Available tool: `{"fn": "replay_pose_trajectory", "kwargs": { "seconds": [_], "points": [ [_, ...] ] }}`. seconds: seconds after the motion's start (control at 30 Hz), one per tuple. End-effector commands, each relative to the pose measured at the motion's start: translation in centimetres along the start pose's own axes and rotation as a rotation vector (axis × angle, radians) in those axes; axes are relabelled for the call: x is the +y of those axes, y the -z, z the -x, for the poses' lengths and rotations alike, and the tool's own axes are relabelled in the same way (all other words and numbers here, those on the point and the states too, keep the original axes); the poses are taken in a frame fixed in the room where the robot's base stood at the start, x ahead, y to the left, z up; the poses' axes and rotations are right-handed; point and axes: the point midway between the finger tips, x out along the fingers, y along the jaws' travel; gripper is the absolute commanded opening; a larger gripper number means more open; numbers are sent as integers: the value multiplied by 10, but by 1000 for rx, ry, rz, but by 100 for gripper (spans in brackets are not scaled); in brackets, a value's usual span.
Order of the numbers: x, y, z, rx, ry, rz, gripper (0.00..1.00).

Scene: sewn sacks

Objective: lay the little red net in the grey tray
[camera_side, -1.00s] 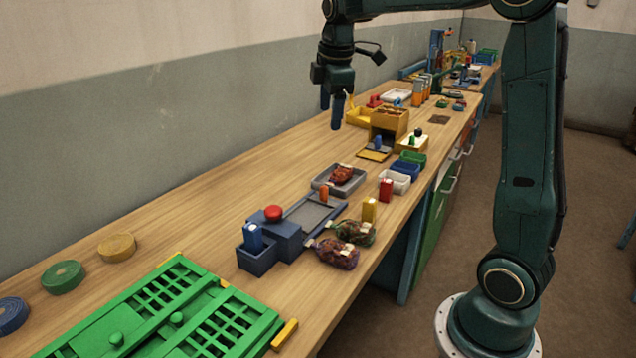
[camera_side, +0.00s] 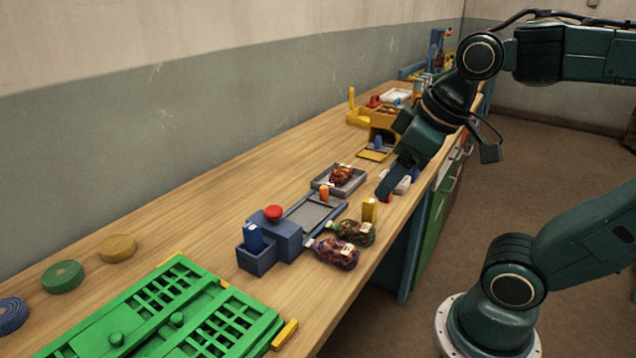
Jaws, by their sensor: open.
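The little red net (camera_side: 342,175) lies in the grey tray (camera_side: 323,187), in the middle of the bench. Its dark red bundle rests inside the tray's rim, with a small pale tag at its top. My gripper (camera_side: 382,191) is to the right of the tray, pointing down and left, apart from the net. It is open, with nothing seen between its fingers, though the gap between them is hard to make out from this side.
A green net (camera_side: 355,232) and a purple net (camera_side: 333,253) lie near the front edge. A blue box with a red button (camera_side: 273,213) stands left.

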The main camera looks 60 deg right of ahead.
Motion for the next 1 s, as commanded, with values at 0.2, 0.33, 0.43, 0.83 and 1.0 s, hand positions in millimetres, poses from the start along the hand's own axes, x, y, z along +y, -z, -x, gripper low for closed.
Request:
{"fn": "replay_pose_trajectory", "kwargs": {
  "seconds": [0.2,0.33,0.43,0.83,1.0],
  "points": [
    [-12,-24,-4,31,23,-85,65],
    [-14,-27,-5,33,26,-99,65],
    [-13,-27,-5,33,26,-100,65],
    [-13,-27,-5,33,26,-98,65],
    [-13,-27,-5,33,25,-98,65]
  ]
}}
